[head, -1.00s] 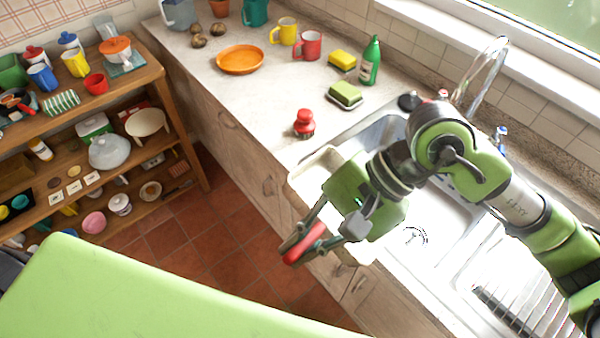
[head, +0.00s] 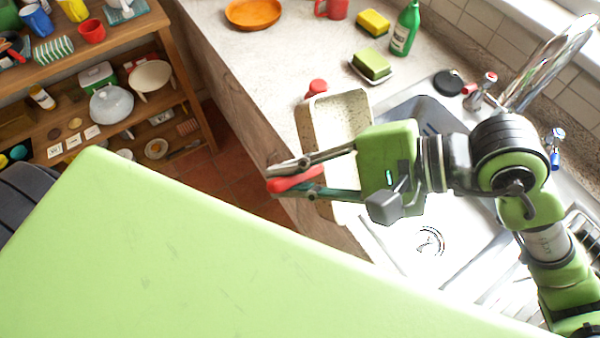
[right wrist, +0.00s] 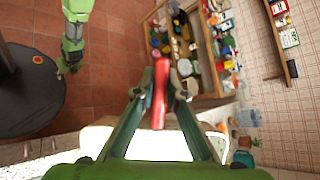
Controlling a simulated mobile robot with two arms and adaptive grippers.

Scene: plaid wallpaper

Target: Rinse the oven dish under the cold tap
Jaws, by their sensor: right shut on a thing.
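The oven dish (head: 338,103) is cream, rectangular and speckled inside. It shows beyond and below my right gripper, over the counter edge and the sink's left side. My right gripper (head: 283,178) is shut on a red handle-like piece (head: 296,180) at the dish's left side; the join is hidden. The red piece also shows between the fingers in the right wrist view (right wrist: 160,95). The blue-marked cold tap (head: 555,155) is right of the tall chrome spout (head: 545,65). In the right wrist view my left gripper (right wrist: 66,68) hangs far off, too small to read.
The steel sink (head: 400,250) lies below my right arm. A red-marked tap (head: 488,80), green bottle (head: 404,30), yellow-green sponge on a dish (head: 372,65) and red-topped object (head: 316,88) stand near it. An orange plate (head: 252,13) is further back. Shelves (head: 150,25) stand at left.

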